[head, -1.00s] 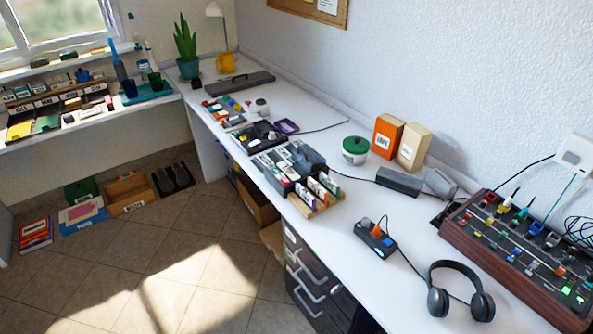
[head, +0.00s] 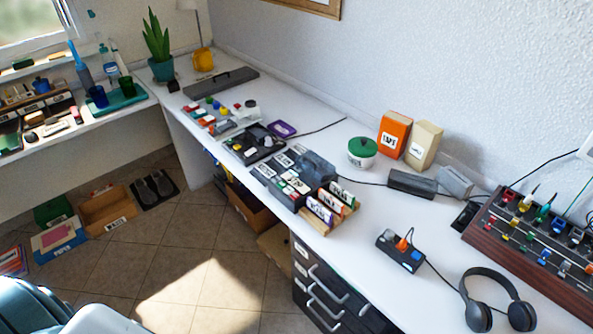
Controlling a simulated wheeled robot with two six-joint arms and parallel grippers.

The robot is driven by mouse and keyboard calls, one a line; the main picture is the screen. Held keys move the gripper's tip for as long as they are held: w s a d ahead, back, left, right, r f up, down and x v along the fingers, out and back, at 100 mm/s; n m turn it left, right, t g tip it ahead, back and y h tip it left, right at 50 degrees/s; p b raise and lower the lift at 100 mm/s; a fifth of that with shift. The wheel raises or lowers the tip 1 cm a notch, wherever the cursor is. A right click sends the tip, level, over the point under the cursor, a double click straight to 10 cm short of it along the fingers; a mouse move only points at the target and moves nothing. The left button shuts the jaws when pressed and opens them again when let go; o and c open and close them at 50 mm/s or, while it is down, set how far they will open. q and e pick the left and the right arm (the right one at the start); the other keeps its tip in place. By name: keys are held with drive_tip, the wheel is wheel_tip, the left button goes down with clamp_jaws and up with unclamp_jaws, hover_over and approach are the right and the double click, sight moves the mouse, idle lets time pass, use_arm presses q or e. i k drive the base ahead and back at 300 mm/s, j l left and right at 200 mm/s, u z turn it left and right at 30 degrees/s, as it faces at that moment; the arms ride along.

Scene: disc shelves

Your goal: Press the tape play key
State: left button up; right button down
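A dark grey device (head: 317,167) with several white-labelled parts on its top sits mid-counter and looks like a tape player. Its keys are too small to tell which is play. Just beyond it is a flatter black device (head: 250,145) with a white knob-like part. Neither of my grippers is in view, and nothing touches either device.
A wooden rack of cassette-like cases (head: 331,206) stands right of the grey device. A power strip (head: 401,250), headphones (head: 493,297) and a mixer (head: 535,240) lie further right. A green-lidded jar (head: 361,153) stands behind. Drawers (head: 325,288) are below the counter.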

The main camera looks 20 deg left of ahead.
sight(283, 184)
drive_tip(key=i+j+z, duration=0.1)
drive_tip(key=j, duration=0.9)
drive_tip(key=i+j+z, duration=0.1)
drive_tip(key=j, duration=0.9)
drive_tip(key=i+j+z, duration=0.15)
drive_tip(key=j, duration=0.85)
